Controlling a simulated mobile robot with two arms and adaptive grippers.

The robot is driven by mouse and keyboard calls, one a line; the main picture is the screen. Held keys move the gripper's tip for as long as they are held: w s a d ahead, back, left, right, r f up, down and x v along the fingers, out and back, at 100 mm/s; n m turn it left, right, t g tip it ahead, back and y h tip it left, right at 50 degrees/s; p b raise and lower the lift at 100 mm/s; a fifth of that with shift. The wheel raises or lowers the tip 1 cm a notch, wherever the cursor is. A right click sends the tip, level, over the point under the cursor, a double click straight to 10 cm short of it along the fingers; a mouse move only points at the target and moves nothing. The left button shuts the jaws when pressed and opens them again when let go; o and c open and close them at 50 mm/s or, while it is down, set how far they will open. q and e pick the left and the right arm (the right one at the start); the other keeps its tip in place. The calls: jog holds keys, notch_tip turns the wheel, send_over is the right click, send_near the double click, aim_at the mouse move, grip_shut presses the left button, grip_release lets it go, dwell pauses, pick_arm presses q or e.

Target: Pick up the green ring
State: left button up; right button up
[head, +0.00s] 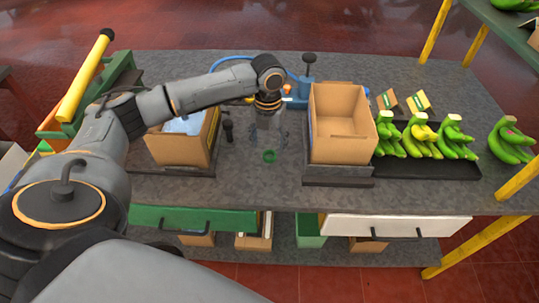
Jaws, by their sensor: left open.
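The green ring (269,156) lies on the grey tabletop (240,185), between two cardboard boxes. My left gripper (268,138) points down just above and behind the ring. Its fingers are spread open, and nothing shows between them. The fingers look small and dark here, so the exact gap to the ring is hard to judge. My right gripper is not in view.
An open cardboard box (340,140) stands right of the ring. Another box (206,150) with pale blue contents stands left. Green banana bunches (455,135) sit on a black tray (430,168) at the right. A blue device (307,88) stands behind.

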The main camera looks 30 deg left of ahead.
aim_at(269, 152)
pick_arm(q)
jog(key=f, duration=0.2)
jog(key=w+f+p, duration=0.1)
jog(key=f, duration=0.2)
jog(key=shift+a+f, duration=0.1)
jog(key=shift+a, duration=0.1)
jog(key=c, duration=0.9)
